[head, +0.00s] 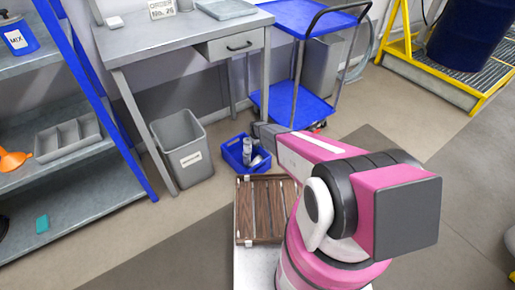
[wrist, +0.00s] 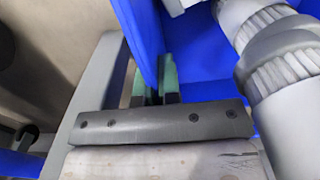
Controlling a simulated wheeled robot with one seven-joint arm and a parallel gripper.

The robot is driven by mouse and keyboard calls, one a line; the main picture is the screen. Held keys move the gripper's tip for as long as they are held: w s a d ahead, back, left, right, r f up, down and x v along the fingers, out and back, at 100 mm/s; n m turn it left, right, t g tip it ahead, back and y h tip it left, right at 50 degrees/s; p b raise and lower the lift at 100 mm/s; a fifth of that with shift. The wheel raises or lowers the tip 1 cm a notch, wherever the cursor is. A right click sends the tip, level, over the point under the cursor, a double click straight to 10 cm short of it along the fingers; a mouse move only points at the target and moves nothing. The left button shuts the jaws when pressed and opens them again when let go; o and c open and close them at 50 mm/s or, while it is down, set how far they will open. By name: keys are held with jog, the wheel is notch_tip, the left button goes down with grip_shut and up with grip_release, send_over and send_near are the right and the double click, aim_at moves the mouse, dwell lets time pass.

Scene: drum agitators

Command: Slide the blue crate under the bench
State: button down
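The blue crate (head: 238,166) sits on the floor in the head view, in front of the bench and right of the grey bin. It holds bottles (head: 247,150). The bench (head: 150,42) is a grey table with a drawer; the floor beneath is partly open. In the wrist view the crate's blue wall (wrist: 140,32) runs down between the green fingertips of my gripper (wrist: 154,88). The fingers are close together, one on each side of the wall. In the head view my arm hides the fingertips. White ribbed bottles (wrist: 275,60) stand right of the fingers inside the crate.
A grey bin (head: 183,148) stands by the bench's front left leg, left of the crate. A blue cart (head: 300,108) stands right of the bench. A wooden slatted crate (head: 262,210) is close in front of the blue crate. A blue-framed shelf (head: 95,95) is at left.

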jog(key=shift+w+a, duration=0.15)
jog(key=shift+w, duration=0.1)
jog(key=c, duration=1.2)
grip_release()
jog(key=shift+c, duration=0.2)
jog(key=shift+r, duration=0.1)
notch_tip(320, 180, up, 11)
jog(key=shift+f, duration=0.15)
jog(key=shift+s, duration=0.1)
